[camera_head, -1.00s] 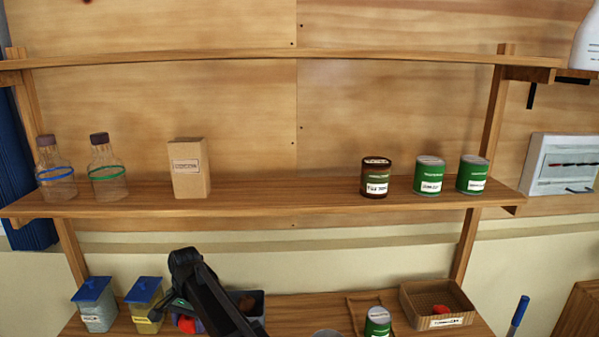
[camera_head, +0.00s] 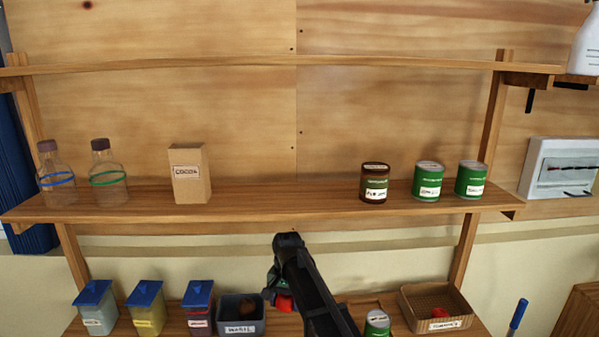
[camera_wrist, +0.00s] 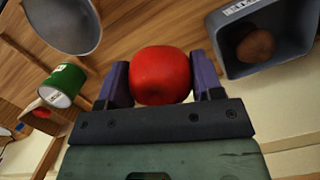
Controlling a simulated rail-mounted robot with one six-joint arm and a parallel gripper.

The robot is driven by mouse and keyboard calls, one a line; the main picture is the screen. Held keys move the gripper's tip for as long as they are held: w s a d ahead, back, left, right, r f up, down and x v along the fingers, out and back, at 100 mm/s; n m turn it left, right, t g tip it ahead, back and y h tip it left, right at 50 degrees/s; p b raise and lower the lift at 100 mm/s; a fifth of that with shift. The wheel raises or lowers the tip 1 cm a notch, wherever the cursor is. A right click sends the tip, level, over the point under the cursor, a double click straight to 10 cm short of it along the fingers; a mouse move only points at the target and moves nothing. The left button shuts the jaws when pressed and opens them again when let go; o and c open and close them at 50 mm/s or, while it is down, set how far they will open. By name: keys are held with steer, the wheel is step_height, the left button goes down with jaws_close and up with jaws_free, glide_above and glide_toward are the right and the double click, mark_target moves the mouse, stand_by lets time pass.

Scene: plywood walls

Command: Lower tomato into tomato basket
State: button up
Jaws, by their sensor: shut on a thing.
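My gripper (camera_wrist: 160,82) is shut on a red tomato (camera_wrist: 160,74), which sits between its two purple fingers in the wrist view. In the head view the held tomato (camera_head: 285,303) shows just right of the grey bin, partly hidden by my arm. The tomato basket (camera_head: 408,313), a brown box with a white label too small to read surely, stands at the right end of the lower counter. A red tomato (camera_head: 440,313) lies inside it. My gripper is well to the left of this basket.
A grey bin (camera_head: 227,330) holding a brown round thing stands left of my gripper, beside several blue-lidded containers (camera_head: 146,310). A green can (camera_head: 377,322) stands between my arm and the basket. The upper shelf (camera_head: 290,205) holds bottles, a cocoa box and cans.

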steer(key=b, duration=0.5)
glide_above(427, 302)
step_height(427, 302, down, 4)
steer(key=shift+f, duration=0.25)
steer(key=shift+a+f, duration=0.1)
steer(key=shift+f+b, duration=2.25)
steer(key=shift+f, duration=0.15)
steer(key=shift+f+b, duration=0.95)
steer(key=o, duration=0.7)
steer(key=shift+o, duration=0.2)
